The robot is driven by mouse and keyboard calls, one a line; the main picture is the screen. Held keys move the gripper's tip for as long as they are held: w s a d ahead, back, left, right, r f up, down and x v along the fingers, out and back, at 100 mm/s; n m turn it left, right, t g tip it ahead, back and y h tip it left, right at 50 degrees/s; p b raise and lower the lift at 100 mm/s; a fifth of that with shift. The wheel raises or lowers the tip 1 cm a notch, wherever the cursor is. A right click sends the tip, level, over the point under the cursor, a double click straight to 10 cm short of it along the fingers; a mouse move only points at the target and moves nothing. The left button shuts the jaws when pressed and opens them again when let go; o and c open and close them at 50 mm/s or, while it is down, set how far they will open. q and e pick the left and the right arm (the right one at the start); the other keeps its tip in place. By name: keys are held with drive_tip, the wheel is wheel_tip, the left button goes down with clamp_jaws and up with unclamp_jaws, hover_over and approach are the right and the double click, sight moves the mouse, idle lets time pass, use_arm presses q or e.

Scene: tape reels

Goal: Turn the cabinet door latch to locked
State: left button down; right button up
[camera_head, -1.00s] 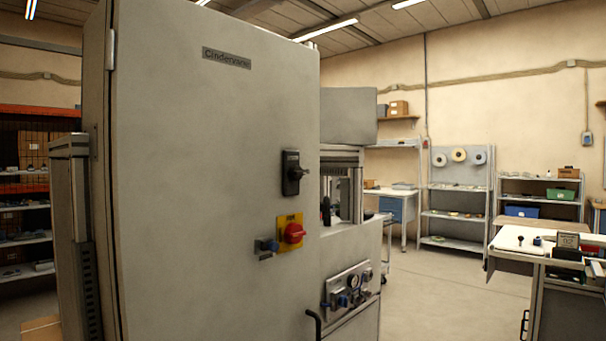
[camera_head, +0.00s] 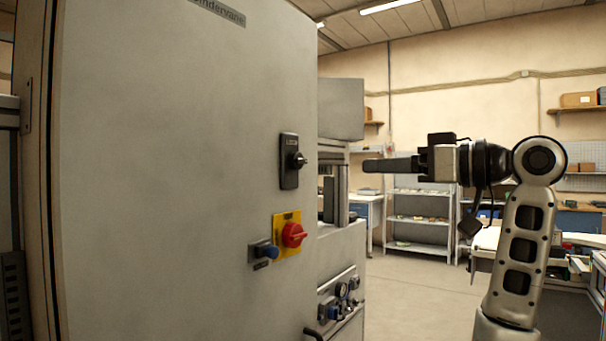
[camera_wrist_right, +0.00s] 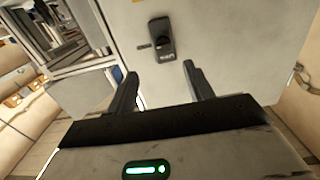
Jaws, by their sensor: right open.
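The cabinet door latch is a dark plate with a black knob (camera_head: 289,160) near the right edge of the large grey cabinet door (camera_head: 170,150). In the right wrist view the latch (camera_wrist_right: 160,38) appears beyond the fingers, near the top middle. I cannot tell clearly which way its knob is turned. My right gripper (camera_head: 366,165) is to the right of the latch in the head view, at about its height, with its fingers pointing left. In the wrist view its two fingers (camera_wrist_right: 160,76) are apart with nothing between them. My left gripper is out of view.
A panel with gauges (camera_head: 338,297) is lower right. Shelves (camera_head: 418,215) stand behind. Open floor (camera_head: 420,285) lies right of the cabinet.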

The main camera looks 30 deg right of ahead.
drive_tip(key=s+r, duration=0.1)
drive_tip(key=p, duration=0.4)
approach(303, 160)
drive_tip(key=x, duration=0.9)
drive_tip(key=shift+s, duration=0.1)
drive_tip(key=shift+c, duration=0.3)
drive_tip(key=c, duration=0.9)
